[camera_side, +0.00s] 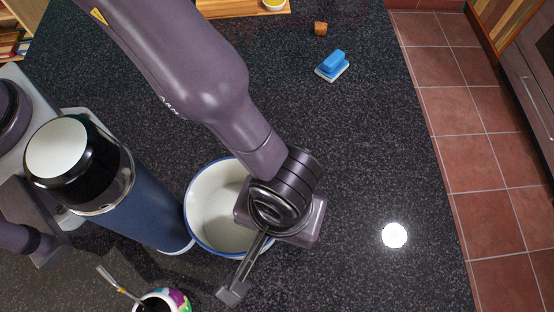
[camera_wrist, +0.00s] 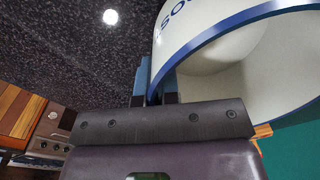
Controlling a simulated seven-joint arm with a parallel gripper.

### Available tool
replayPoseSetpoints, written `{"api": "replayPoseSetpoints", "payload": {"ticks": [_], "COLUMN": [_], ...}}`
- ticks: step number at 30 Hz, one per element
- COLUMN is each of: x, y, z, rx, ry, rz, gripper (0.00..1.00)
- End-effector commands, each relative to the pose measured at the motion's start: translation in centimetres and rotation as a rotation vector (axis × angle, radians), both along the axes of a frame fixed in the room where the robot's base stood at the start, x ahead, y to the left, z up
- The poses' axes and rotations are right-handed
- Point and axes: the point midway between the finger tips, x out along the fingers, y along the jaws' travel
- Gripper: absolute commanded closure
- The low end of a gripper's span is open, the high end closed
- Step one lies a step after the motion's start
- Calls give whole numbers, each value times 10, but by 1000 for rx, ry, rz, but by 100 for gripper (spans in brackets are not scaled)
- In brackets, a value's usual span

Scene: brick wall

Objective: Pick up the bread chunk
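A small brown cube (camera_side: 320,28), which looks like the bread chunk, lies on the dark counter near the top of the side view. It does not show in the wrist view. My gripper (camera_side: 233,291) is far from it, low in the side view, with its fingers reaching past the front rim of a white bowl (camera_side: 203,205). In the wrist view my gripper (camera_wrist: 154,85) shows two fingers with a narrow gap between them. No bread is in the fingers.
A blue sponge-like block (camera_side: 333,65) lies near the cube. A tall blue flask (camera_side: 140,215) stands left of the bowl, and a colourful cup (camera_side: 175,300) is at the bottom. A wooden board (camera_side: 235,8) is at the top. The right side of the counter is clear.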

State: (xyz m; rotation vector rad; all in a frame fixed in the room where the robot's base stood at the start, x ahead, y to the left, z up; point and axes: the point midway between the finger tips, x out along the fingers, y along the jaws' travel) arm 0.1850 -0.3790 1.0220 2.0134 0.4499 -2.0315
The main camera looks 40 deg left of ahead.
Motion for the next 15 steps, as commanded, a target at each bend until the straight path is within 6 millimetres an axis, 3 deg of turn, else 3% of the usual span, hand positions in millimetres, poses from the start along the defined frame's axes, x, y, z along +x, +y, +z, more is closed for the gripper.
{"api": "replayPoseSetpoints", "payload": {"ticks": [7,15], "x": [0,0], "y": [-1,-1], "z": [-31,-34], "rx": [0,-1], "ry": [0,-2], "rz": [-1,-1], "gripper": [100,100]}}
